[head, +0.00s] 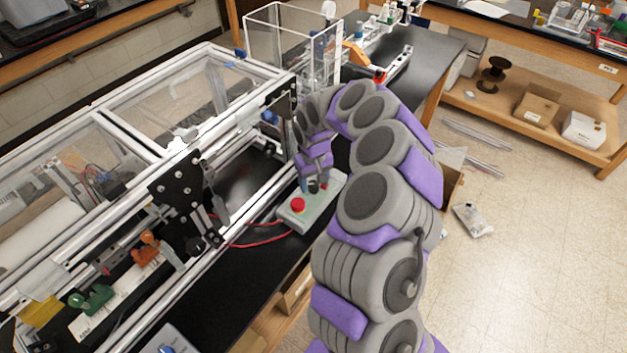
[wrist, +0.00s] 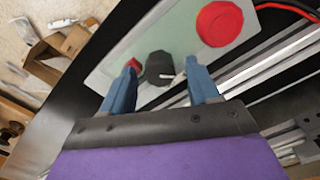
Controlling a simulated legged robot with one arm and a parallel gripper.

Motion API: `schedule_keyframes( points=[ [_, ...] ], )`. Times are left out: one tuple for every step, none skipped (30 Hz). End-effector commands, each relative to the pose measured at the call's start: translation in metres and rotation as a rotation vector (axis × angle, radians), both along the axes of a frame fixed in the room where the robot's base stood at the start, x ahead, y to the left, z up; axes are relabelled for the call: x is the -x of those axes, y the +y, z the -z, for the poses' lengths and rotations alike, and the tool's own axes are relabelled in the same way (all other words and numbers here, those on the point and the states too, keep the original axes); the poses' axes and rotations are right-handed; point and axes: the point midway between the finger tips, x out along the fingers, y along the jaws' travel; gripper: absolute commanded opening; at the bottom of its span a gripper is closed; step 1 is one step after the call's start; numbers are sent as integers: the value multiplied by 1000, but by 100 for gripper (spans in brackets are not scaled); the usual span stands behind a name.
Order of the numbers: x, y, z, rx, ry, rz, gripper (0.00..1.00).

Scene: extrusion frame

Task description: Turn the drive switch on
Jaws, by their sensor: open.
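The drive switch (wrist: 160,68) is a black knob with a pale pointer, on a grey-green control box (head: 313,205). In the wrist view my gripper (wrist: 165,75) is open, with one blue finger on each side of the knob. I cannot tell whether the fingers touch it. A big red button (head: 298,205) sits on the same box; it also shows in the wrist view (wrist: 219,23). A smaller red part shows beside the left finger (wrist: 133,65). In the head view my gripper (head: 313,187) is over the box, partly hiding the knob.
The extrusion frame (head: 215,155) with clear panels stands left of the box. Red cables (head: 262,240) run from the box toward it. The black bench top (head: 255,290) is narrow, with its edge beside the box. Cardboard boxes (wrist: 45,68) lie below.

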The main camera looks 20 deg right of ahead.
Motion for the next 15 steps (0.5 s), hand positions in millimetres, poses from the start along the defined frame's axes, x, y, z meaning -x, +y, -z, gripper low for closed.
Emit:
schedule_keyframes(
  points=[
    [0, 0, 0, 0, 0, 0, 60],
    [0, 0, 0, 0, 0, 0, 60],
    [0, 0, 0, 0, 0, 0, 58],
    [0, 0, 0, 0, 0, 0, 55],
    [0, 0, 0, 0, 0, 0, 52],
    [0, 0, 0, 0, 0, 0, 48],
    [0, 0, 0, 0, 0, 0, 45],
    [0, 0, 0, 0, 0, 0, 42],
    [0, 0, 0, 0, 0, 0, 38],
    [0, 0, 0, 0, 0, 0, 36],
    [0, 0, 0, 0, 0, 0, 33],
    [0, 0, 0, 0, 0, 0, 29],
    [0, 0, 0, 0, 0, 0, 26],
    [0, 0, 0, 0, 0, 0, 23],
    [0, 0, 0, 0, 0, 0, 19]
  ],
)
